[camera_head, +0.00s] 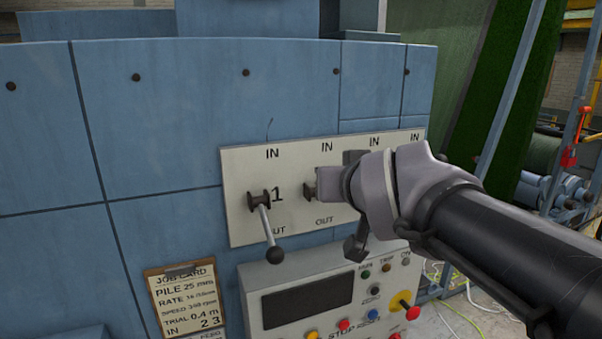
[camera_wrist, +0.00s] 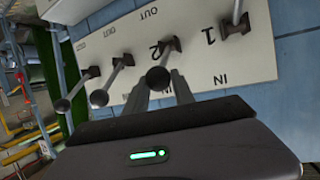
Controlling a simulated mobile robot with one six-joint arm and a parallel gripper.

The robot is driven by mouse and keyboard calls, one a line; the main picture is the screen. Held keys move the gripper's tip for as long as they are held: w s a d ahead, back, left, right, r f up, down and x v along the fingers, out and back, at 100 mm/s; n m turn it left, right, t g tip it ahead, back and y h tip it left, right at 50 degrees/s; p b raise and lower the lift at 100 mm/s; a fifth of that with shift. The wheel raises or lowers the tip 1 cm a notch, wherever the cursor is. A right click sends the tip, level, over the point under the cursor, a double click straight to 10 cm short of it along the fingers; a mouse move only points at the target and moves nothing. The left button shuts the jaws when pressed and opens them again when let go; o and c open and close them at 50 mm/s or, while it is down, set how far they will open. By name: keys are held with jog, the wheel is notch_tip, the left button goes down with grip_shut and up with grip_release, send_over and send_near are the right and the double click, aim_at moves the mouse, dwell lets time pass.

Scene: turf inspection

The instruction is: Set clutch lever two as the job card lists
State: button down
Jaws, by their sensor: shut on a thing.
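The control plate (camera_head: 237,220) carries a row of clutch levers with IN above and OUT below. Clutch lever two (camera_head: 309,190) is mostly hidden behind my gripper (camera_head: 322,184) in the head view. In the wrist view, which is turned over, clutch lever two (camera_wrist: 165,58) leans toward the IN side, its black knob at my gripper's fingers (camera_wrist: 165,85). My gripper is shut on it. Lever one (camera_head: 264,220) hangs down toward OUT with its ball knob low. The job card (camera_head: 186,302) reads "IN 2 3".
Below the plate is a control box (camera_head: 255,290) with a dark screen, buttons and a red-yellow switch. Green turf (camera_head: 510,80) hangs at right.

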jog(key=shift+w+r+g+p, duration=0.15)
jog(key=shift+g+p, duration=0.15)
jog(key=shift+p, duration=0.25)
dwell(0.5)
jog(key=c, duration=1.1)
grip_release()
jog(key=shift+a, duration=0.1)
jog(key=shift+o, duration=0.2)
jog(key=shift+a, duration=0.1)
jog(key=shift+s+r, duration=0.2)
jog(key=shift+s, duration=0.1)
jog(key=a+v, duration=0.1)
jog(key=v, duration=1.6)
jog(key=s+f+m+g+b, duration=0.1)
jog(key=s+f+g+b, duration=0.1)
jog(key=f+b, duration=1.2)
jog(key=s+f+m+g+b, duration=0.2)
jog(key=s+f+b, duration=0.3)
jog(key=f+b, duration=0.9)
jog(key=s+f+m+g+y+b, duration=0.1)
jog(key=f+b, duration=1.3)
jog(key=f, duration=2.8)
jog(key=s+g, duration=0.2)
jog(key=shift+s+d+f+m+g+b, duration=0.2)
jog(key=shift+s+f+m+g+b, duration=0.1)
jog(key=shift+f+b, duration=0.05)
